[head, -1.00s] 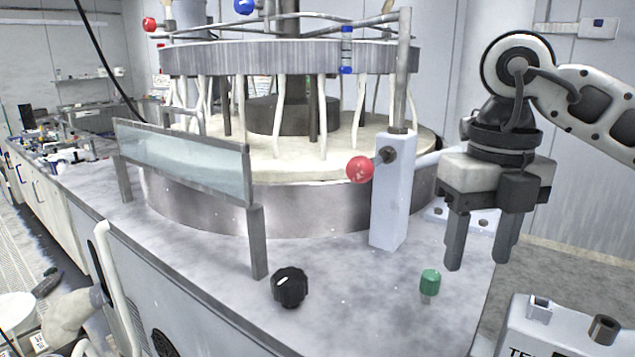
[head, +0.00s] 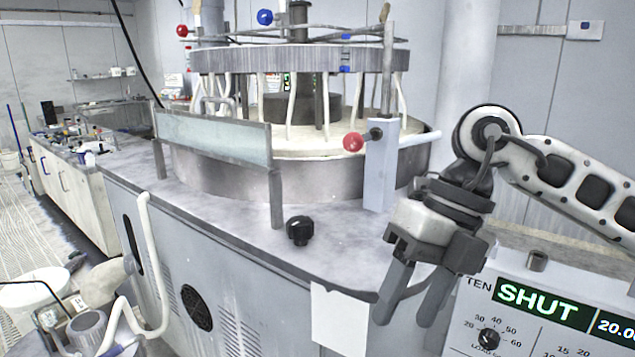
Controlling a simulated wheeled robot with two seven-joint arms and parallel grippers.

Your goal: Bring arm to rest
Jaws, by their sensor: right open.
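My right gripper (head: 405,316) is open and empty, with its two fingers pointing down and tilted. It hangs at the front right of the polishing machine's grey worktop (head: 335,235), covering part of that edge. My right arm comes in from the right edge of the view. My left gripper is not in view.
The round platen machine (head: 300,175) stands on the worktop, with a clear splash panel (head: 215,138), a red-ball lever (head: 353,142) and a black knob (head: 299,230). A tester box (head: 565,300) reading "SHUT" is close below right of the gripper. A white sheet (head: 344,318) hangs on the front.

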